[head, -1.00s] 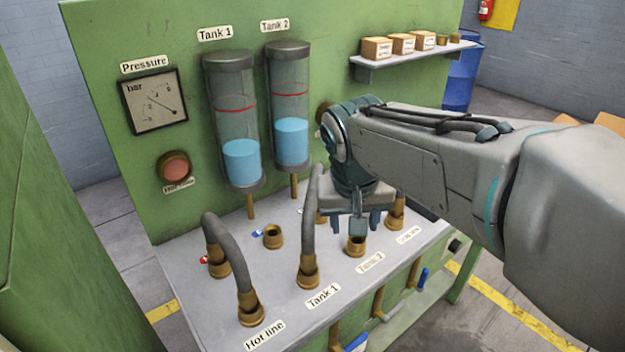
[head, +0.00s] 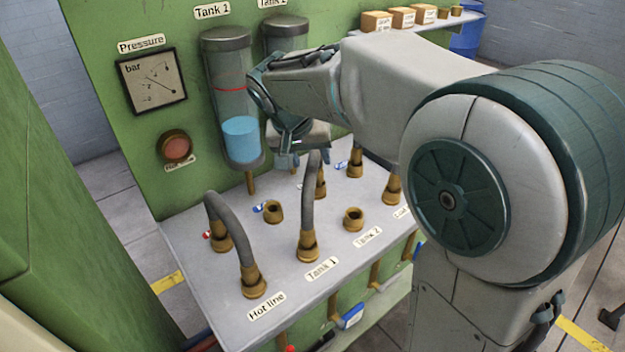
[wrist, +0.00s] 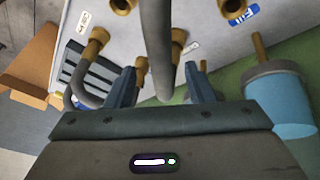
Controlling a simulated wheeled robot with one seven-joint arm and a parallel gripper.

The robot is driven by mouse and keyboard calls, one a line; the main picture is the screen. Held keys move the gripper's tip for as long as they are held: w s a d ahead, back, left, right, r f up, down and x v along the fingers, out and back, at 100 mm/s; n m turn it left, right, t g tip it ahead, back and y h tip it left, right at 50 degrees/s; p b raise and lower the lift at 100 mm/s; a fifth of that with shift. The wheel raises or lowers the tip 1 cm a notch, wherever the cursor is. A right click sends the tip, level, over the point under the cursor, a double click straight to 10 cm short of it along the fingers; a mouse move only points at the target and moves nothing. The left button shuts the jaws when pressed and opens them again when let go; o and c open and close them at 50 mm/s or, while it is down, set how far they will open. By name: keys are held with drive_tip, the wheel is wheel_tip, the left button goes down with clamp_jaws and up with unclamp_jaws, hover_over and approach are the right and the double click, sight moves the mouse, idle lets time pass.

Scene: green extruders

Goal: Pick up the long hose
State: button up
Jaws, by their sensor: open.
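Grey hoses with brass ends arch over the bench. The tall middle hose (head: 309,200) runs from the Tank 1 port to a rear port, and the left hose (head: 232,232) rises from the Hot line port. I cannot tell for sure which is the long one. My gripper (head: 284,161) is open and empty just left of and behind the middle hose's top. In the wrist view, the middle hose (wrist: 158,50) shows between my open fingertips (wrist: 163,80); I cannot tell whether they are around it. A third hose (wrist: 84,94) shows at left there.
Open brass ports (head: 274,211) and (head: 353,219) stand on the grey bench top (head: 205,278). The Tank 1 cylinder (head: 238,95) stands close behind my gripper. A shelf with boxes (head: 377,20) is at the upper right. My arm hides part of the bench's right side.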

drive_tip(key=shift+p+x, duration=0.6)
drive_tip(key=shift+x, duration=2.15)
drive_tip(key=shift+a, duration=0.1)
clamp_jaws()
